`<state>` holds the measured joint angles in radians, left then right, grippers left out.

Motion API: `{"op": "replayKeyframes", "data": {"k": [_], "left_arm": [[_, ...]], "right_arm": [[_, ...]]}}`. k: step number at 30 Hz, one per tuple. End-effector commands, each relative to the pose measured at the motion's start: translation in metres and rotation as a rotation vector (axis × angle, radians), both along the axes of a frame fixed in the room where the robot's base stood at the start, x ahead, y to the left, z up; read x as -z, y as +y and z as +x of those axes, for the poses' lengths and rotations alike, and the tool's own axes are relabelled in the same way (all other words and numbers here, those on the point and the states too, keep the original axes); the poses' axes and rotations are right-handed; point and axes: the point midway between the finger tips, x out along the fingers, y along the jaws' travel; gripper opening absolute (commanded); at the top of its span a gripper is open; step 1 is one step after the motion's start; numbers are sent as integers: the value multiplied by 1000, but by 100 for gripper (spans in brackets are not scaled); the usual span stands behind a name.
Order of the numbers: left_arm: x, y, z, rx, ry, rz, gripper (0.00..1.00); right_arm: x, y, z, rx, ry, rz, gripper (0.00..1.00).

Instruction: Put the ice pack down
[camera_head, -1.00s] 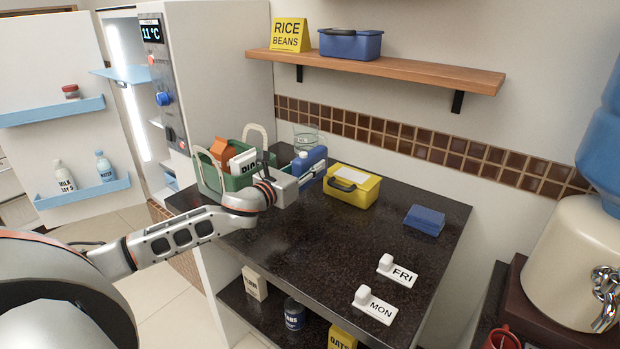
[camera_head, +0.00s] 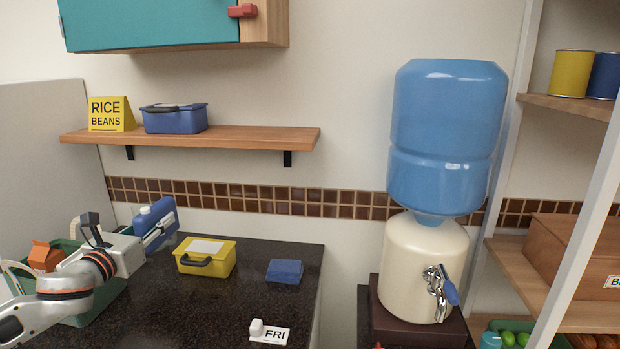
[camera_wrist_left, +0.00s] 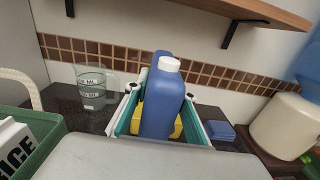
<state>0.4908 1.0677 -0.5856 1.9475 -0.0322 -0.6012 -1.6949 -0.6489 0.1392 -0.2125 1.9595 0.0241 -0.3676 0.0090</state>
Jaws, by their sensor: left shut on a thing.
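The ice pack (camera_head: 150,215) is blue and bottle-shaped, with a white cap that shows in the wrist view. My left gripper (camera_head: 158,233) is shut on it at the left of the head view. In the left wrist view the ice pack (camera_wrist_left: 163,105) stands between the teal-padded fingers, cap up. It is close to the yellow box (camera_head: 207,258), which is partly hidden behind it in the wrist view. I cannot tell whether its base touches the dark counter (camera_head: 215,305). My right gripper is not in view.
A green basket (camera_head: 105,300) with cartons stands beside my left arm. A clear measuring jug (camera_wrist_left: 92,88) is behind it. A shelf (camera_head: 230,139) hangs above; a water dispenser (camera_head: 425,260) is right.

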Motion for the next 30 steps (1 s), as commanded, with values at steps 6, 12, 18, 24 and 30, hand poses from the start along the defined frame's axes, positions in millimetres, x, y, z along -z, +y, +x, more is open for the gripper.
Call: {"op": "replayKeyframes", "data": {"k": [6, 12, 18, 24, 30], "left_arm": [[65, -76, -38, 78, 12, 0, 0], [106, -129, -86, 102, 2, -11, 0], [130, -160, -137, 74, -9, -29, 0], [141, -168, -184, -2, -13, -34, 0], [144, -162, -215, -77, -12, -21, 0]], "right_arm": [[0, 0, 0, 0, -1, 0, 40], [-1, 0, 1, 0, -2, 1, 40], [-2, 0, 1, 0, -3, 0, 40], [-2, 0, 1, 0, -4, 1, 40], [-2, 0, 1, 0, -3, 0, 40]]}}
